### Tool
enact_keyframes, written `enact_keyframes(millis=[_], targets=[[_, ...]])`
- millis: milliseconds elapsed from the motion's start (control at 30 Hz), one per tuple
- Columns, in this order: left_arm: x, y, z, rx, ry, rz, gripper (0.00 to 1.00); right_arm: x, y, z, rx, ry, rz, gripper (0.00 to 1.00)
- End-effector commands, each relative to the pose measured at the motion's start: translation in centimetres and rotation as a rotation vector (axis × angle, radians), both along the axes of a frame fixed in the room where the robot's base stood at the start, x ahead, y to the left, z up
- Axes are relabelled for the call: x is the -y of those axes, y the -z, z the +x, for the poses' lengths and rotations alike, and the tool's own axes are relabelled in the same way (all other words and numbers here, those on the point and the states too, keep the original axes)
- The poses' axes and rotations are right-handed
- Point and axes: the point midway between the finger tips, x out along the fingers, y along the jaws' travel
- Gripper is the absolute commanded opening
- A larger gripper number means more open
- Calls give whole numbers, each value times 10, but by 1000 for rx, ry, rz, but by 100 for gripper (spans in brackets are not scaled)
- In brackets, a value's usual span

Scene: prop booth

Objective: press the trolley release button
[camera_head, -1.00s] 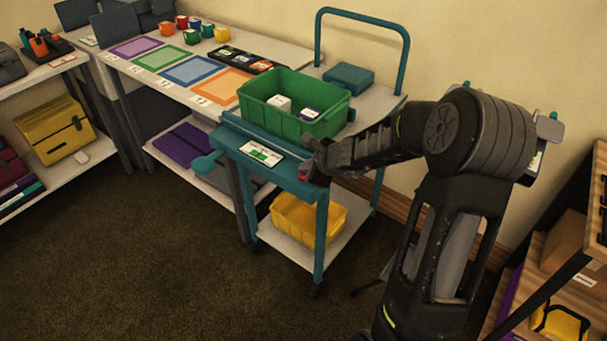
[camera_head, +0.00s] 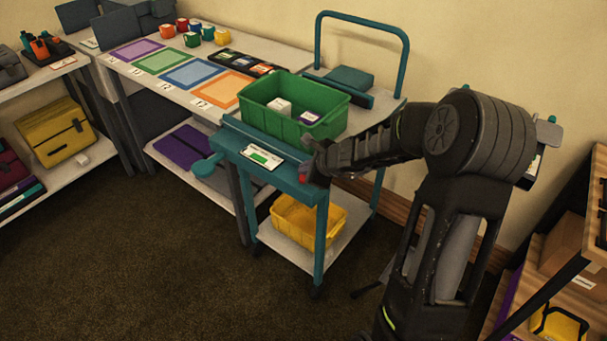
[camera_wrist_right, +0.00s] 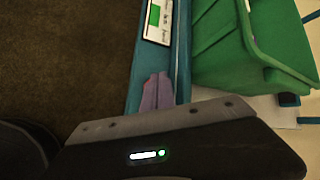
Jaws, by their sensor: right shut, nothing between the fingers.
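The teal trolley (camera_head: 262,178) stands in the middle of the head view. A small red button (camera_head: 303,178) shows at the right end of its front panel, partly hidden by my right gripper (camera_head: 311,166). The gripper is shut and empty, with its tips at the button; I cannot tell whether they touch it. A white label with a green patch (camera_head: 262,157) lies left of the button. A teal bar (camera_head: 345,89) stands behind the green crate. My left gripper is out of view.
The green crate (camera_head: 282,122) on the trolley holds small boxes. A yellow bin (camera_head: 308,222) is on the lower shelf. A table with coloured mats (camera_head: 192,73) adjoins the trolley at left. A shelf unit (camera_head: 570,262) stands at right. The floor in front is clear.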

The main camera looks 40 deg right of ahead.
Motion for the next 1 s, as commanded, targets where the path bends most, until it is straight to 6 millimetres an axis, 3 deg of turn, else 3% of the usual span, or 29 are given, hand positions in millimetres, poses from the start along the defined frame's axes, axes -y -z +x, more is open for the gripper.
enact_keyframes(millis=[467, 1000], targets=[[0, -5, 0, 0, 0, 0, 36, 0, -6, 0, 1, 0, 0, 0], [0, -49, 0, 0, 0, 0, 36, 1, -54, 0, 1, 0, -1, 0]])
